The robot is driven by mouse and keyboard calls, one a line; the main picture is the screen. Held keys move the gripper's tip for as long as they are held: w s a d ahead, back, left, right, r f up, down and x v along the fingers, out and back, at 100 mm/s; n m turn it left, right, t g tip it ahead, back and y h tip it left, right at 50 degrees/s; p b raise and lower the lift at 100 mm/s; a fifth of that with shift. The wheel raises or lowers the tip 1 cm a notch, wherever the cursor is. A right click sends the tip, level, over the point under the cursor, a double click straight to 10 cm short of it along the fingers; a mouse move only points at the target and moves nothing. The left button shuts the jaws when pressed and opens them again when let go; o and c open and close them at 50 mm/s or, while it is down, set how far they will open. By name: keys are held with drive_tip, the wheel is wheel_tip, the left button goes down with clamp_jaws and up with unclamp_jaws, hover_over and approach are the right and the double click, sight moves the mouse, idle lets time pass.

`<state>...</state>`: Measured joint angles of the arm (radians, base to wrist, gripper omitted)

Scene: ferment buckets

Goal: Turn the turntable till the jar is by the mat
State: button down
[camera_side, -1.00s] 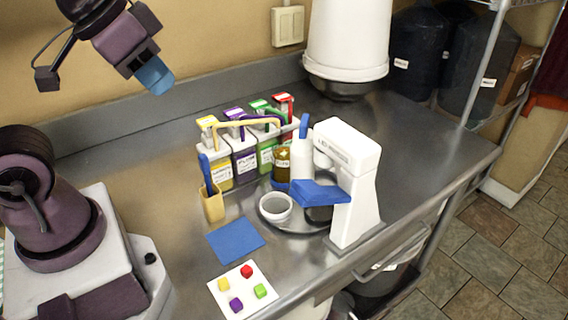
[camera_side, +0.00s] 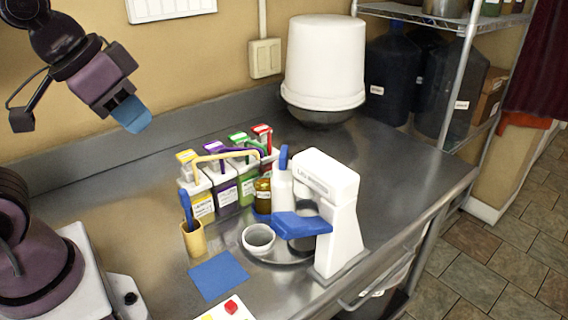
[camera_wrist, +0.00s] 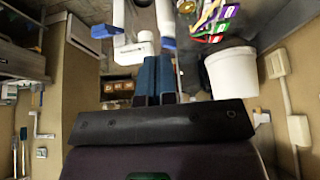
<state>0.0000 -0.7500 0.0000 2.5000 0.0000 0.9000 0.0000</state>
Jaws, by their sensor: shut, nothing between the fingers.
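The amber jar (camera_side: 263,196) with a yellowish label stands at the back of the round grey turntable (camera_side: 277,257), beside a white bottle (camera_side: 282,191). A white bowl (camera_side: 258,239) is at the turntable's front left, the side towards the blue mat (camera_side: 218,275). The mat lies flat on the counter, and the jar is apart from it, behind the bowl. Much of the turntable is hidden by the bowl and a blue part. My gripper (camera_side: 134,117), with blue fingertips, is shut and empty, high at the left. Its fingers also show in the wrist view (camera_wrist: 154,82).
A white machine (camera_side: 340,220) with a blue part (camera_side: 300,225) overhangs the turntable's right side. Labelled containers (camera_side: 223,186) stand behind. A tan holder (camera_side: 194,239) with a blue tool stands left. A white bucket (camera_side: 325,65) is at the back; a white card (camera_side: 230,311) is in front.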

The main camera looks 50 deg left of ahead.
drive_tip(key=c, duration=1.4)
unclamp_jaws()
drive_tip(key=shift+f, duration=0.2)
drive_tip(key=o, duration=0.3)
drive_tip(key=shift+w+f+g, duration=0.3)
drive_tip(key=shift+w+g, duration=0.05)
drive_tip(key=shift+w, duration=0.2)
drive_tip(key=shift+w+f+g, duration=0.3)
drive_tip(key=shift+w+g, duration=0.05)
drive_tip(key=shift+w, duration=0.15)
drive_tip(key=n+g, duration=0.4)
drive_tip(key=n, duration=0.5)
approach(284, 151)
wheel_tip(284, 151, down, 10)
drive_tip(key=shift+w+f, duration=0.1)
drive_tip(key=shift+f, duration=0.1)
clamp_jaws()
